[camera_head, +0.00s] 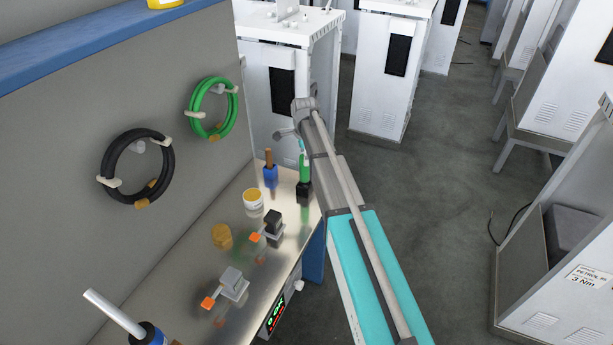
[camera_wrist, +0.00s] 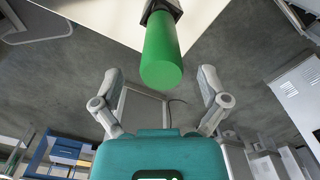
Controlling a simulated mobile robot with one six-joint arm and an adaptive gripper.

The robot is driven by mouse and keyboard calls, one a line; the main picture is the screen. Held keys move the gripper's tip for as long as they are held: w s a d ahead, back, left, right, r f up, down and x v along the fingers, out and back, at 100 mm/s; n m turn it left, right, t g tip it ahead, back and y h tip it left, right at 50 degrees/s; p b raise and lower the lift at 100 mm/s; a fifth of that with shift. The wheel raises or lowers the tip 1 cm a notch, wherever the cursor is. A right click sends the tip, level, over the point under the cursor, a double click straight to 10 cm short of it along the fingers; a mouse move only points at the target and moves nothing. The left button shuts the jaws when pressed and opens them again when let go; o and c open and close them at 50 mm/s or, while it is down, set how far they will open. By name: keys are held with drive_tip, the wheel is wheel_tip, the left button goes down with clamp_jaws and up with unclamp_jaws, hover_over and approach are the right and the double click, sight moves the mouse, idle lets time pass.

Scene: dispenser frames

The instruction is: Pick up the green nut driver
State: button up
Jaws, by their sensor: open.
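The green nut driver (camera_head: 304,168) stands upright in a small black holder (camera_head: 304,189) at the far end of the metal worktop, beside my arm in the head view. In the wrist view its green handle (camera_wrist: 162,58) points toward the camera, roughly midway between my fingers and beyond them. My gripper (camera_wrist: 160,74) is open and empty, with one finger on each side of the handle in the picture. I cannot tell how far the fingertips are from the handle, but no contact shows. In the head view my arm partly hides the gripper.
On the worktop (camera_head: 190,268) stand a brown-handled tool in a blue holder (camera_head: 270,174), a yellow-white cup (camera_head: 253,199) and two small clamps with orange tips. Green (camera_head: 190,110) and black (camera_head: 105,160) cable coils hang on the panel.

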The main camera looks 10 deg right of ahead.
drive_tip(key=shift+f+b, duration=1.6)
drive_tip(key=shift+f, duration=0.25)
clamp_jaws()
drive_tip(key=shift+r+p, duration=0.25)
drive_tip(key=shift+p, duration=0.05)
wheel_tip(320, 180, up, 10)
drive_tip(key=p, duration=0.9)
drive_tip(key=shift+f, duration=0.2)
